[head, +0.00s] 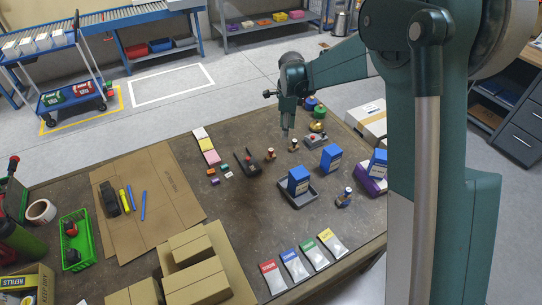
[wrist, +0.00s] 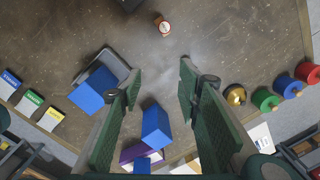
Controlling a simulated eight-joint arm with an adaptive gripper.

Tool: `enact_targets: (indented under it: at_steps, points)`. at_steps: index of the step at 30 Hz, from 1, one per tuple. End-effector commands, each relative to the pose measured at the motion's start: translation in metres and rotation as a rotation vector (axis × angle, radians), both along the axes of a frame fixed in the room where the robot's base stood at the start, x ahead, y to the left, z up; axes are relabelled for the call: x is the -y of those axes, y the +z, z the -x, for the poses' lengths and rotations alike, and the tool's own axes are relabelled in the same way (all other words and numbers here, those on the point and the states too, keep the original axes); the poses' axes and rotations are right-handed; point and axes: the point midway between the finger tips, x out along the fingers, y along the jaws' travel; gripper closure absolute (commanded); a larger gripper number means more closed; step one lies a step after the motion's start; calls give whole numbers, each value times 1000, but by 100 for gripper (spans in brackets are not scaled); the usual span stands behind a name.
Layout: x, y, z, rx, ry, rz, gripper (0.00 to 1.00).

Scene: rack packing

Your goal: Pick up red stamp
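In the wrist view, a small stamp (wrist: 163,26) with a round, reddish-rimmed pale top stands upright on the table, ahead of the fingertips. My gripper (wrist: 161,70) is open, with nothing between its green fingers. In the head view, my gripper (head: 288,130) hangs above the table, pointing down.
A blue box (head: 298,180) stands in the grey tray (head: 300,203). Another blue box (head: 331,158) stands behind it. Coloured spools (wrist: 265,99) stand at the table's far side.

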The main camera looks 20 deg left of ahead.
Motion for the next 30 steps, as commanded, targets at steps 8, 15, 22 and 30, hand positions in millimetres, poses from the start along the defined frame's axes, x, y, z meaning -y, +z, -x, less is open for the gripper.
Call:
enact_targets:
  at_steps: [8,15,22,30]
  points:
    - [-47,-56,-8,-43,-114,15,66]
    - [-67,-84,-9,-62,-176,25,66]
    - [-70,-89,-8,-67,-187,27,66]
    - [-70,-90,-8,-67,-186,27,66]
